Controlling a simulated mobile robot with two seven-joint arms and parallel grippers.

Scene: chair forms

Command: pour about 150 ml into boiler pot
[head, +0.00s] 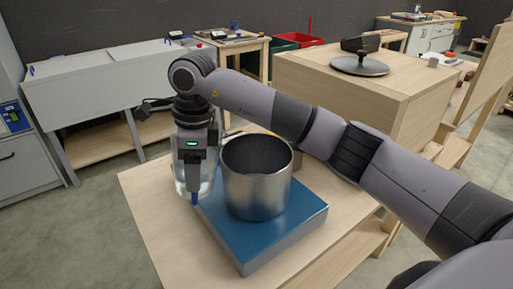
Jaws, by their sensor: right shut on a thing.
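The boiler pot (257,190) is a wide, open-topped metal cylinder standing upright on a blue plate (262,246) on the wooden table. Its inside looks dark, and I cannot see its bottom. My right gripper (194,196) points down just left of the pot, shut on a clear container (181,178). The container looks about upright, beside the pot and not over its opening. The gripper hides much of it, and I cannot tell how much liquid it holds. My left gripper is not in view.
Another rounded thing (304,160) is partly hidden behind the pot. The table (165,235) is bare at the front left. A wooden box (345,88) with a dark round disc (359,66) on top stands behind right. Grey cabinets (105,83) stand at the back left.

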